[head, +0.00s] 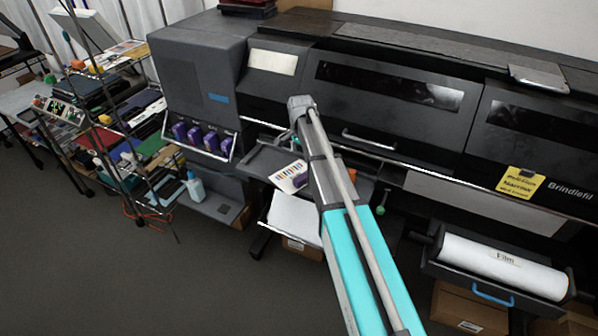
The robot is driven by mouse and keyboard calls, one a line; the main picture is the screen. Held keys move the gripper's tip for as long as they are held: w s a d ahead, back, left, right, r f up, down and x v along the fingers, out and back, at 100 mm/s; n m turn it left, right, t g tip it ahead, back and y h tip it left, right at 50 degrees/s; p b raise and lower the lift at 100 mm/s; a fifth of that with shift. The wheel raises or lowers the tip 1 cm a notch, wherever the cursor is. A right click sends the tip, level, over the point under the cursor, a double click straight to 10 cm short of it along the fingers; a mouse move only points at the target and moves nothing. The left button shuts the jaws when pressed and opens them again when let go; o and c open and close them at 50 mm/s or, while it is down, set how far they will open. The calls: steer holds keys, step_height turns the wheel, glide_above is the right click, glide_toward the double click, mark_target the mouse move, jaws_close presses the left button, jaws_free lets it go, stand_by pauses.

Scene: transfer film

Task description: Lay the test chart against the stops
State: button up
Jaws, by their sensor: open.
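The test chart appears to be the white sheet with rows of coloured patches (288,177). It lies at an angle on a dark grey shelf (262,160) in front of the printer. A small purple item shows at its right edge, and my arm passes close by on the right. I cannot make out the stops. My arm reaches up from the bottom of the view, and its far joint is above the shelf.
The large dark printer (390,98) fills the back. White paper (294,218) lies below the shelf. A film roll (500,266) sits in a holder at lower right. A cluttered rack (125,130) and a bottle (195,187) stand left. The floor at lower left is clear.

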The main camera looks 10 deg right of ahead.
mark_target(300, 179)
steer(key=shift+w+r, duration=0.15)
steer(key=shift+w, duration=0.1)
step_height(300, 179, down, 9)
steer(key=b, duration=0.8)
steer(key=shift+s+r+b, duration=0.1)
steer(key=shift+r+b, duration=0.1)
steer(key=shift+b, duration=0.15)
steer(key=shift+f, duration=0.1)
stand_by(0.4)
steer(key=f+b, duration=0.3)
steer(key=shift+s+a+f+b, duration=0.15)
steer(key=shift+s+f+b, duration=0.05)
steer(key=shift+s+b, duration=0.1)
steer(key=shift+f+b, duration=0.8)
